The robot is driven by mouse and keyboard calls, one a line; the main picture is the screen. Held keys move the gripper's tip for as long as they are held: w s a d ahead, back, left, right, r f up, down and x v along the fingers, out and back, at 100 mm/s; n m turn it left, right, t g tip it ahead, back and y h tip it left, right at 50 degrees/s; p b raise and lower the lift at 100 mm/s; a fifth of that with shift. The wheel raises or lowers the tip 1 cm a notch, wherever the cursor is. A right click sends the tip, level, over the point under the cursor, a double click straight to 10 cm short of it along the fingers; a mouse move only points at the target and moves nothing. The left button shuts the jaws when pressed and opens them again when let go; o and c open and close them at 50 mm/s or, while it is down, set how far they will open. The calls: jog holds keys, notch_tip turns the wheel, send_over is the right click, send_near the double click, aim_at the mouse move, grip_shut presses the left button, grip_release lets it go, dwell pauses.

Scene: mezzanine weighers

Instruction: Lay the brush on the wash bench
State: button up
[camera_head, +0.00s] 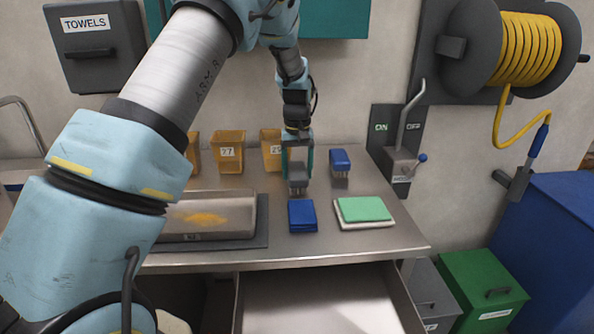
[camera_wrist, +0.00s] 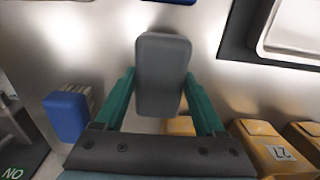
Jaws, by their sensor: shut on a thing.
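My gripper (camera_head: 298,174) is over the back middle of the steel bench (camera_head: 365,245), pointing down. Its teal fingers are shut on a grey brush (camera_head: 298,185). In the wrist view the grey brush (camera_wrist: 162,75) sits lengthwise between the fingers, its flat back toward the camera. Short bristles point down in the head view; whether they touch the bench is unclear. A second, blue brush (camera_head: 340,158) stands on the bench to the right of my gripper, bristles down. It also shows in the wrist view (camera_wrist: 67,117), at left.
Folded blue cloths (camera_head: 302,216) lie in front of my gripper, and a green cloth (camera_head: 363,209) lies to their right. A metal tray (camera_head: 255,222) with yellow residue is at left. Yellow bins (camera_head: 228,154) stand behind. A drawer (camera_head: 320,300) is open below. A lever box (camera_head: 398,165) is at right.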

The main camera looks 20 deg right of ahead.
jog(key=shift+f, duration=0.5)
jog(key=shift+f, duration=0.15)
jog(key=o, duration=1.4)
